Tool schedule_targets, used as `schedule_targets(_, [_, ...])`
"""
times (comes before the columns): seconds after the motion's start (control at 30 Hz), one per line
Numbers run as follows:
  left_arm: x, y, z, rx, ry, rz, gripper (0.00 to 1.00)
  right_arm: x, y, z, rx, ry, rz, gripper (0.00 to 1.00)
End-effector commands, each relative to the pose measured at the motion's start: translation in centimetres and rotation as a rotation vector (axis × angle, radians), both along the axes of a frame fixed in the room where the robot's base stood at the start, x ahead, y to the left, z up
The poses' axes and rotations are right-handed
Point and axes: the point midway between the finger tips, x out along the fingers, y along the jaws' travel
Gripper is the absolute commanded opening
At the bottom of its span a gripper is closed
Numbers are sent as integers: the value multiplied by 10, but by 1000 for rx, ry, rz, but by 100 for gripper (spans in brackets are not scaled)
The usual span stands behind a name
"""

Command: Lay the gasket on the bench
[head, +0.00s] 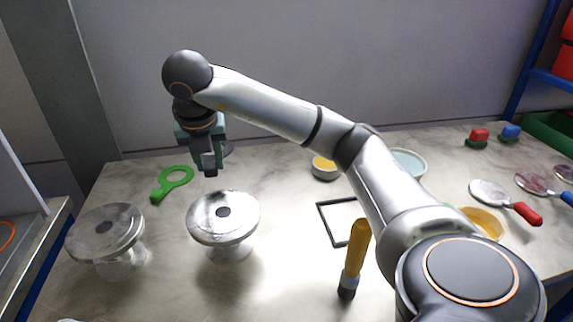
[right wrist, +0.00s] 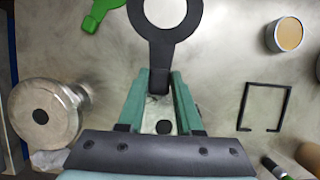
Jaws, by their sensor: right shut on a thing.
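My right gripper (head: 209,170) is above the bench, just behind the right flanged vessel (head: 223,205). It is shut on the tab of a dark ring-shaped gasket (right wrist: 165,42), and the fingertips (right wrist: 160,82) show in the right wrist view. In the head view only a small dark part of this gasket (head: 229,148) shows behind the gripper. A green gasket with a tab (head: 174,187) lies flat on the bench (head: 290,180) to the left of the gripper. The left flanged vessel (head: 105,225) stands nearer the front left. My left gripper is not in view.
A black open frame (head: 327,222), a yellow-handled tool (head: 356,250) and a tin with yellow contents (head: 324,168) are right of the vessels. A pale dish (head: 410,160) and round-headed tools (head: 490,192) are farther right. Bare bench lies between the right vessel and the frame.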

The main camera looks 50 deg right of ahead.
Motion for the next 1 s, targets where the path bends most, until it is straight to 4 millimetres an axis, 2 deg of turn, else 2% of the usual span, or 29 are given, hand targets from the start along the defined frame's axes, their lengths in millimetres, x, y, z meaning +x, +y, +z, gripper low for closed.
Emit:
schedule_targets(0.33, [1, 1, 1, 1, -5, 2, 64, 4, -83, -36, -2, 4, -10, 0])
schedule_targets(0.5, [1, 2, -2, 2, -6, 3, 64, 6, -110, -68, -2, 5, -4, 0])
schedule_targets(0.87, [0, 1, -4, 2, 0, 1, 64, 7, -136, -100, -2, 3, -5, 0])
schedule_targets(1.0, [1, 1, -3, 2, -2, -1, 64, 8, -133, -120, -2, 3, 0, 0])
